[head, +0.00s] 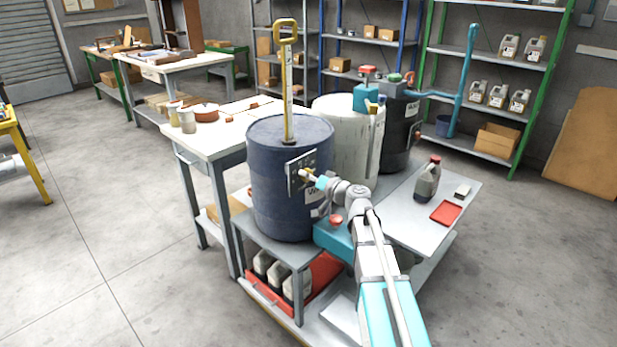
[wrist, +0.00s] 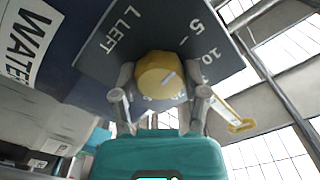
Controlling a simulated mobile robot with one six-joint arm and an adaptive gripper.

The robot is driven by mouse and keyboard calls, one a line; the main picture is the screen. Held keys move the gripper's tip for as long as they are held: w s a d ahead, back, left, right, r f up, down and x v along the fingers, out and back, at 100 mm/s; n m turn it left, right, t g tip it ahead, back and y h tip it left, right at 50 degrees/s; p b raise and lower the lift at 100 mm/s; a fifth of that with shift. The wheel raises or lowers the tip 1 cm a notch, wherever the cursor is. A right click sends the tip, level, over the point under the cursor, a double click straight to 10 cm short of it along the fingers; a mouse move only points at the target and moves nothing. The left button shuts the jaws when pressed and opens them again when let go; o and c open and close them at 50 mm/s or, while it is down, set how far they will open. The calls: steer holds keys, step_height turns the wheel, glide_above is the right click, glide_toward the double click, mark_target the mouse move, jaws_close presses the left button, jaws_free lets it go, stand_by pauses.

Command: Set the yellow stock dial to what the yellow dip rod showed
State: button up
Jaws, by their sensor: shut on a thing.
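The yellow stock dial (wrist: 158,72) is a round knob on a dark plate (wrist: 105,45) marked "L LEFT", with 5, 10 and further numbers partly hidden. A pale pointer mark shows on the knob's face, towards its right side. My gripper (wrist: 160,85) is shut on the knob, one finger on each side. In the head view my gripper (head: 312,179) reaches the plate on the front of the blue drum (head: 270,195). The yellow dip rod (head: 289,95) stands upright out of the drum's top, handle up. Its scale marks are too small to read.
A white drum (head: 335,115) and a black drum (head: 400,135) stand behind the blue one. A bottle (head: 427,182) and a red tray (head: 446,213) are on the bench to the right.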

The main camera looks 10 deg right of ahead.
steer(key=shift+m, duration=0.5)
steer(key=m, duration=0.3)
steer(key=shift+m, duration=2)
steer(key=o, duration=1.1)
steer(key=shift+o, duration=0.2)
steer(key=v, duration=1.2)
